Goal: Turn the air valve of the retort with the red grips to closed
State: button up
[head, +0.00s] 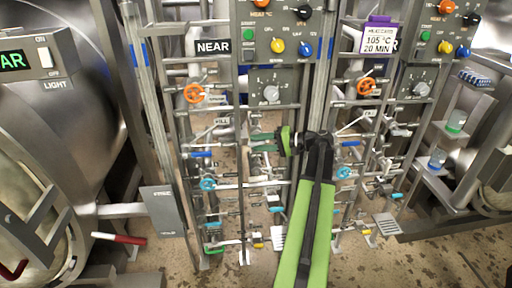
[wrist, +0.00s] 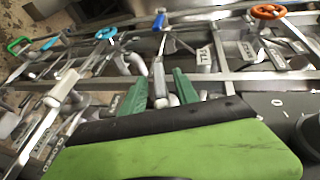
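The retort at the left (head: 75,130) has a red grip (head: 130,240) on a bar at its lower front. The pipe rack beside the NEAR sign carries an orange handwheel (head: 193,93), a blue-handled lever (head: 202,154) and a light-blue handwheel (head: 208,184). I cannot read which valve is the air valve. My gripper (head: 262,140) is at this rack, right of the blue lever. In the wrist view its green fingers (wrist: 160,92) are apart, with a pale metal part between or just behind them. The blue handle (wrist: 160,20) lies beyond them. Contact cannot be told.
A second rack at right has its own orange handwheel (head: 366,86) and blue lever (head: 350,143). Control panels (head: 278,40) stand above the racks. Pipes and bars crowd my gripper. A purple-topped card (head: 378,37) reads 105 °C, 20 MIN. Wet floor shows below.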

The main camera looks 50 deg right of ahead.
jog(key=shift+w+a, duration=0.15)
jog(key=shift+w, duration=0.15)
grip_shut()
